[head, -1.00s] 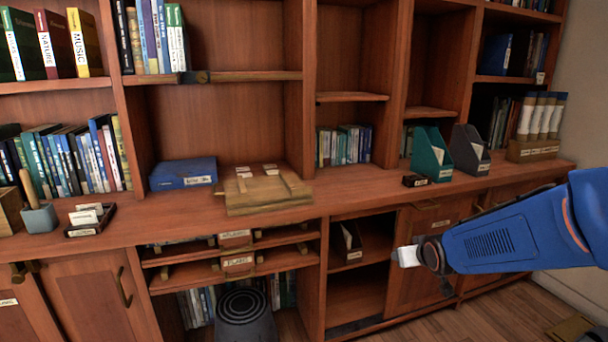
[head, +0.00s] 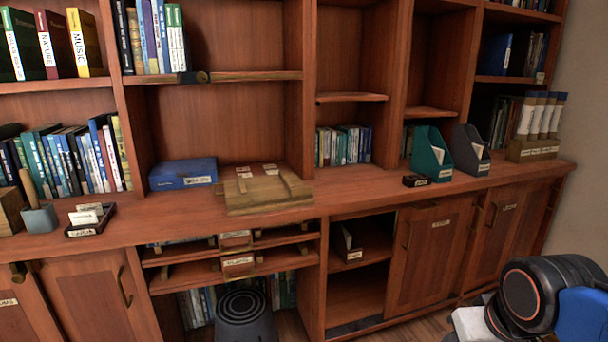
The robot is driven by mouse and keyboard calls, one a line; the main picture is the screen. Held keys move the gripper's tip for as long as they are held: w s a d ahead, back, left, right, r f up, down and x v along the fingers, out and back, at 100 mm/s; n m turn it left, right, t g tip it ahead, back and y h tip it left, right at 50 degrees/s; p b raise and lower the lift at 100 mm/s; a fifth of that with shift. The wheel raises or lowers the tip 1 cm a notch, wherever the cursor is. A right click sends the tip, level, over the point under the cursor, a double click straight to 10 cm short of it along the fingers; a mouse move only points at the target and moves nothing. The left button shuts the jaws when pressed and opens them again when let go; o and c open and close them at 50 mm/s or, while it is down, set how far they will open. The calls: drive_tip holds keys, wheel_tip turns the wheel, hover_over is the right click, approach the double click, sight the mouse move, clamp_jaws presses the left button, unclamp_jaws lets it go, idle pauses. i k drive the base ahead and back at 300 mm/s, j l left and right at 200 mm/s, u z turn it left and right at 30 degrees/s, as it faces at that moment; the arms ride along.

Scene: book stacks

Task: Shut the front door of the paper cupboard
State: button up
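Low cupboards run along the base of the shelf wall. One open compartment (head: 355,295) shows its inside, with a dark file box (head: 347,242) on its upper shelf. Just right of it is a labelled wooden door panel (head: 428,265) with a handle near its left edge. Farther right is another labelled door (head: 505,240) with a handle on its left, which looks flush with the front. The labels are too small to read, so I cannot tell which is the paper cupboard. My gripper (head: 468,324) is low at the right, apart from the doors. Its fingers are not clear.
The counter (head: 360,186) above holds a wooden board (head: 265,190), a blue box (head: 183,173) and a teal file holder (head: 431,154). Little floor shows at the bottom.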

sight(427, 250)
drive_tip(key=i+l+z, duration=0.6)
drive_tip(key=i, duration=0.2)
